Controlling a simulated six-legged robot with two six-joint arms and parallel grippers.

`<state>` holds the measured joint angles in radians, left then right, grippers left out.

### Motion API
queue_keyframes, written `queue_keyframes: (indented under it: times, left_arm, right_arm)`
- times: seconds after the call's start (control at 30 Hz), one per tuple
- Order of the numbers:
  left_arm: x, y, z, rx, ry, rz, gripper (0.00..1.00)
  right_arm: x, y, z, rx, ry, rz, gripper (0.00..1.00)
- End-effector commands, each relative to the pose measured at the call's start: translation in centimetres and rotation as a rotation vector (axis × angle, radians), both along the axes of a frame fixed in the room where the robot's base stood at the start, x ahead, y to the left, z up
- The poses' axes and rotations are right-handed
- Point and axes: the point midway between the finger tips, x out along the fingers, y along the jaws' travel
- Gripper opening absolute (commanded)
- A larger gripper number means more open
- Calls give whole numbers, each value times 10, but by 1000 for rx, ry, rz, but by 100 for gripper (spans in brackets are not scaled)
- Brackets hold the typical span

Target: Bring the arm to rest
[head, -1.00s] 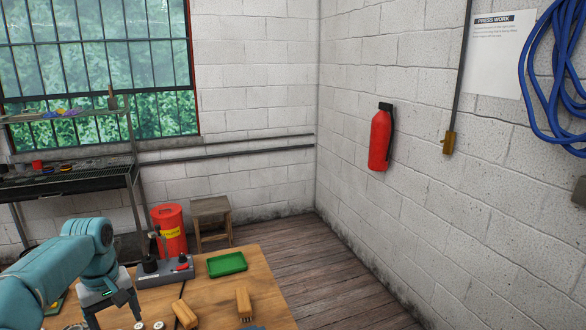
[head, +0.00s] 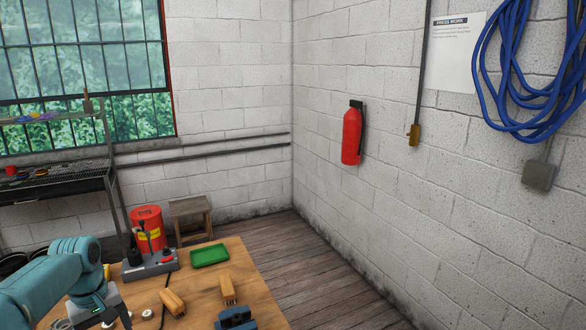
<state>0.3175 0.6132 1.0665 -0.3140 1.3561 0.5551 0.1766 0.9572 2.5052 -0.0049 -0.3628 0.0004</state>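My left arm comes in from the lower left, bent at the elbow over the wooden table (head: 203,280). My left gripper (head: 115,318) points down at the table's left part, near the bottom edge of the head view. Its fingertips are small and partly cut off, so I cannot tell whether it is open or shut. I see nothing clearly held in it. My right arm and gripper are not in view.
On the table stand a grey device with a red knob (head: 150,265), a green tray (head: 210,255), two tan-handled brushes (head: 173,302) (head: 228,289) and a blue fixture (head: 235,319). Beyond are a red can (head: 147,229), a wooden stool (head: 190,214) and a shelf rack (head: 60,188). The right floor is clear.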

Motion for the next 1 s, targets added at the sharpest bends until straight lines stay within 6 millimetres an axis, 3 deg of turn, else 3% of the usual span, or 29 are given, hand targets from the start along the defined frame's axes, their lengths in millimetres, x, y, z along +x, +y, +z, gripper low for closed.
queue_keyframes:
  times: [0.37,0.53,0.67,0.8,0.9,1.0]
  left_arm:
    - [9,-70,-124,-88,-35,-205,74]
    - [-10,-130,-210,-159,-60,-331,74]
    - [-52,-191,-286,-227,-91,-436,74]
    - [-123,-250,-352,-282,-119,-529,74]
    - [-174,-278,-378,-298,-130,-578,74]
    - [-214,-292,-389,-299,-138,-614,74]
  right_arm:
    - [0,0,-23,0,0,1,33]
    - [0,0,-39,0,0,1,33]
    - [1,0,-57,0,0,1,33]
    - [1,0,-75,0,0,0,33]
    - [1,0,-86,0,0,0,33]
    - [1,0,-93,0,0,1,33]
